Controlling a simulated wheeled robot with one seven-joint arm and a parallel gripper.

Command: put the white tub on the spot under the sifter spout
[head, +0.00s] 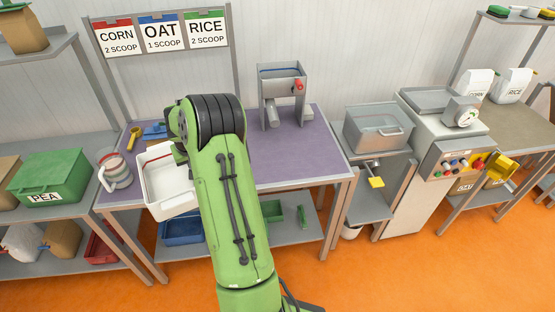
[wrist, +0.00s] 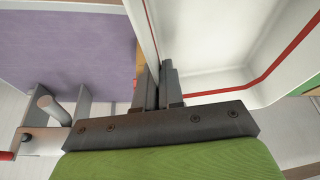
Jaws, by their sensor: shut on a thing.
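The white tub (head: 158,205) is at the left front of the purple-topped table, overlapping its front edge in the head view. My gripper (wrist: 158,78) is shut on one wall of the tub. The wrist view shows the tub's empty inside (wrist: 215,45) with a red line around it. In the head view my arm hides most of the gripper and the tub's right side. A grey device (head: 283,85) with a red knob and a slanted tube stands at the back of the table. It looks like the sifter; the spot under its spout cannot be made out.
A striped jug (head: 115,170) stands close to the tub's left. A yellow scoop (head: 134,137) and a blue item (head: 155,131) lie behind it. The purple tabletop (head: 310,145) is clear at the right. A grey hopper (head: 378,130) and a control machine (head: 455,150) stand further right.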

